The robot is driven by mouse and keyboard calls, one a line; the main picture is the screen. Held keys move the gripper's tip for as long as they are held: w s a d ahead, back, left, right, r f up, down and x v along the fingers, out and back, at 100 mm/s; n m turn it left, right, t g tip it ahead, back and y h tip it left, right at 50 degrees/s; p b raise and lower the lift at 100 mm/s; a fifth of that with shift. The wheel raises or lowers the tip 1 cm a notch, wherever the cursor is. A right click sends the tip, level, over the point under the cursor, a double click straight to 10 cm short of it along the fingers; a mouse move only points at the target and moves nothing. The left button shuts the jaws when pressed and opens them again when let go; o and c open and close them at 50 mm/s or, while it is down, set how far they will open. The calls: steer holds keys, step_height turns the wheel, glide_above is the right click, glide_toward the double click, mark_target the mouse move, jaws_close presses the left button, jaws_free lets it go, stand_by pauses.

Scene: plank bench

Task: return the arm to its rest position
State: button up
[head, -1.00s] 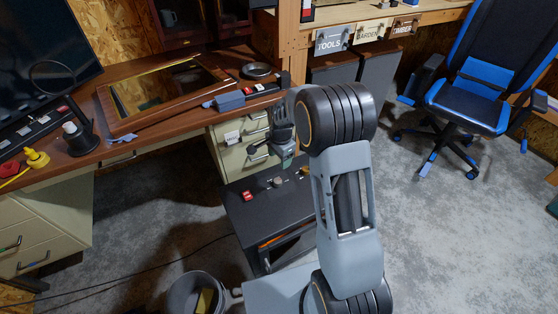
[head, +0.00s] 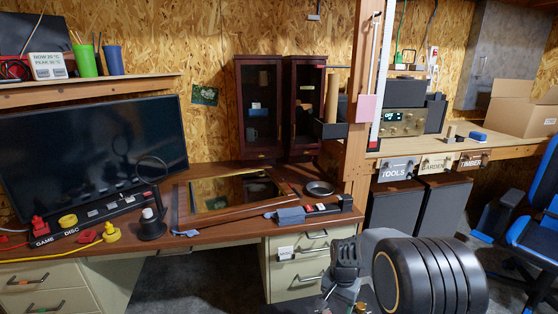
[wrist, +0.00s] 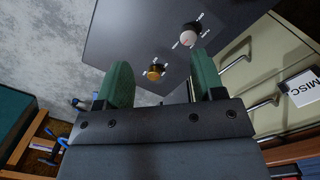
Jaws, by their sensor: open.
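My gripper (wrist: 162,78) shows in the wrist view with its two green fingers apart and nothing between them. The gap to the panel is hard to judge. In the head view my arm is folded at the bottom right. Its wrist part is in front of the cream drawers (head: 283,283), and the fingertips are not clearly visible there.
A wooden desk (head: 225,229) holds a monitor (head: 95,150), a framed glass panel (head: 235,190) and a round dark dish (head: 319,188). A wooden post (head: 360,150) stands right of it. A blue chair (head: 540,225) is at the right. Grey floor shows in the wrist view (wrist: 45,50).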

steer(key=s+r+n+t+p, duration=0.1)
steer(key=s+r+p, duration=0.4)
steer(key=r, duration=0.5)
steer(key=s+r+n+t+p, duration=0.2)
steer(key=s+r+p, duration=0.3)
steer(key=r, duration=0.6)
steer(key=s+r+n+t+p, duration=0.1)
steer(key=s+r+n+p, duration=0.3)
steer(key=r, duration=0.6)
steer(key=shift+s+a+r+p, duration=0.45)
steer(key=shift+s+p, duration=0.5)
steer(key=shift+s, duration=0.15)
